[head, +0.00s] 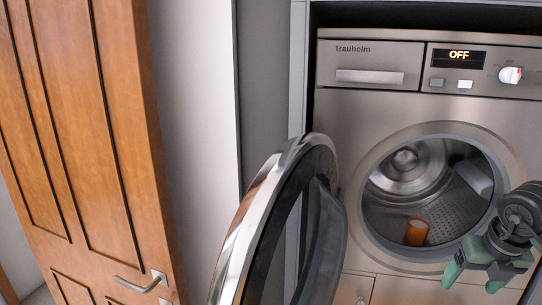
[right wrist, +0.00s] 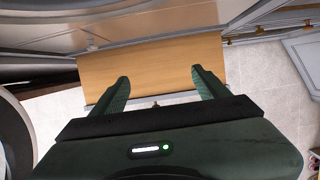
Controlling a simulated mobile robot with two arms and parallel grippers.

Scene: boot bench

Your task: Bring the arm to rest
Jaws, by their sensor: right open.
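My right gripper (head: 472,276) is at the lower right of the head view, in front of the washing machine's lower right front. Its two green fingers are apart with nothing between them. In the right wrist view the same gripper (right wrist: 160,88) shows open and empty, with a wooden panel (right wrist: 150,62) beyond the fingers. My left gripper is in neither view.
A washing machine (head: 370,110) stands with its round door (head: 237,250) swung open to the left. An orange cylinder (head: 416,232) lies inside the drum (head: 450,205). The display reads OFF. A wooden door (head: 110,130) with a lever handle (head: 138,284) is at the left.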

